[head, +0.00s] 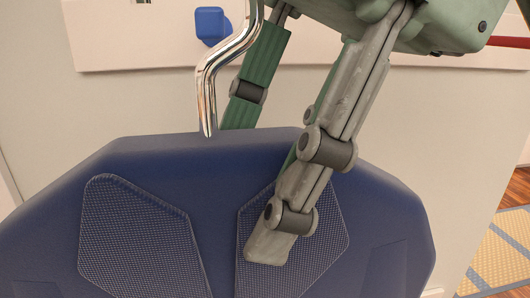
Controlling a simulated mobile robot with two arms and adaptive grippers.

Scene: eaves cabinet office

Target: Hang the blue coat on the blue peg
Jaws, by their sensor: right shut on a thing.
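The blue coat (150,160) fills the lower part of the head view. It is dark blue with two mesh panels, and a shiny metal hook (207,90) rises from its top edge. My right gripper (262,200) is shut on the coat's upper edge, with one finger in front and the other passing behind it. The blue peg (211,25) is on a pale rail at the top, left of my gripper. In the picture the hook's upper bend passes just right of the peg; I cannot tell the depth between them. My left gripper is out of view.
The pale rail (130,45) runs across the wall (60,110) behind the coat. A red bar-like thing (510,42) shows at the right edge, partly cut off. A yellow patterned rug (500,255) lies on wooden floor at lower right.

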